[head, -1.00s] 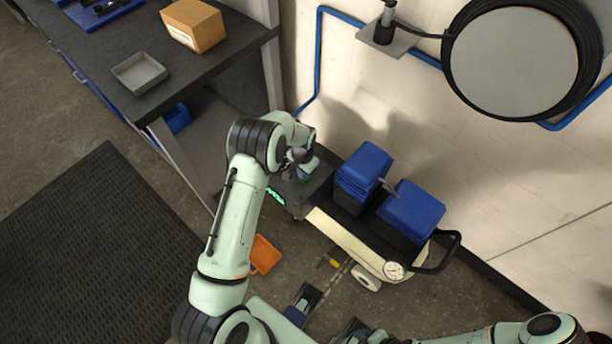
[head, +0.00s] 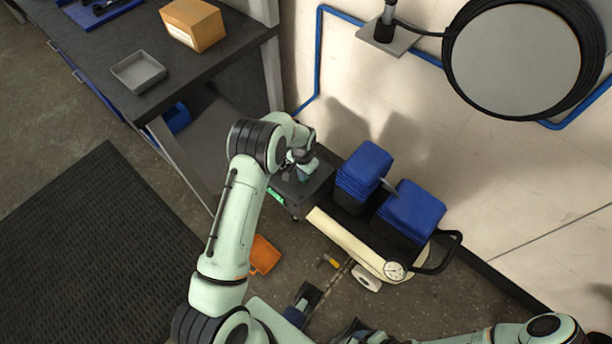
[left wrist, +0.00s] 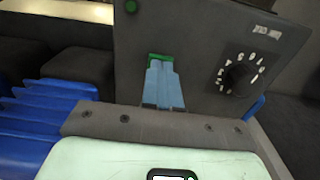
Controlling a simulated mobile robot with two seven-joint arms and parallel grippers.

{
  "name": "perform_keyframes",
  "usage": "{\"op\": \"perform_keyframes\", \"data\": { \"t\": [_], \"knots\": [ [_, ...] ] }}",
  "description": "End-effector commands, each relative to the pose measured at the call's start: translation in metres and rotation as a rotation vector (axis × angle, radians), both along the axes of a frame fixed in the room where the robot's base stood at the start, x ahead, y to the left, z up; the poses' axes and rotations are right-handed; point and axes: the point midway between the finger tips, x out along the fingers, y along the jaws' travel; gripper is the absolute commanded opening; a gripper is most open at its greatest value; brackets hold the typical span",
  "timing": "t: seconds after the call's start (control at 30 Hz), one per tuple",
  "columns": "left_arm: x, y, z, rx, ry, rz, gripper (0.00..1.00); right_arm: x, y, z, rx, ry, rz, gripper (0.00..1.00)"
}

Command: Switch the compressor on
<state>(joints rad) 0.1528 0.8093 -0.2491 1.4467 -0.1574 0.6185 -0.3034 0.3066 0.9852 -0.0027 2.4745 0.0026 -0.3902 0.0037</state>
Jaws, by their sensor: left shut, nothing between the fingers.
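The compressor (head: 340,235) stands by the wall, with a cream tank, two blue finned blocks and a dark control box (head: 300,192) at its left end. In the left wrist view the box's dark panel (left wrist: 205,85) carries a green switch (left wrist: 160,57), a numbered dial (left wrist: 240,75) and a round green lamp (left wrist: 131,6). My left gripper (left wrist: 164,72) is shut and empty, its blue fingertips at the lower edge of the green switch and covering part of it. Contact is hard to tell. In the head view the left gripper (head: 303,168) is over the control box.
A dark workbench (head: 190,65) with a grey tray (head: 138,72) and a cardboard box (head: 193,24) is at upper left. A hose reel (head: 515,62) hangs on the wall. An orange bin (head: 263,255) lies on the floor. A black mat (head: 90,250) covers the left floor.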

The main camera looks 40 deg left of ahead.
Motion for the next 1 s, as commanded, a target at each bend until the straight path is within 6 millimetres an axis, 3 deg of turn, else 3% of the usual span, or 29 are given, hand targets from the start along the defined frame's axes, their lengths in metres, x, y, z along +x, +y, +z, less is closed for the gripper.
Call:
{"op": "perform_keyframes", "data": {
  "t": [0.63, 1.0],
  "knots": [
    [0.0, 0.0, -0.01, 0.0, 0.0, 0.0, 0.0, -0.002, 0.0, -0.008, 0.0, 0.002, 0.0, 0.67],
    [0.001, 0.0, 0.01, 0.0, -0.003, 0.0, 0.0, 0.001, 0.0, 0.004, 0.0, -0.001, 0.0, 0.67]
  ]
}}
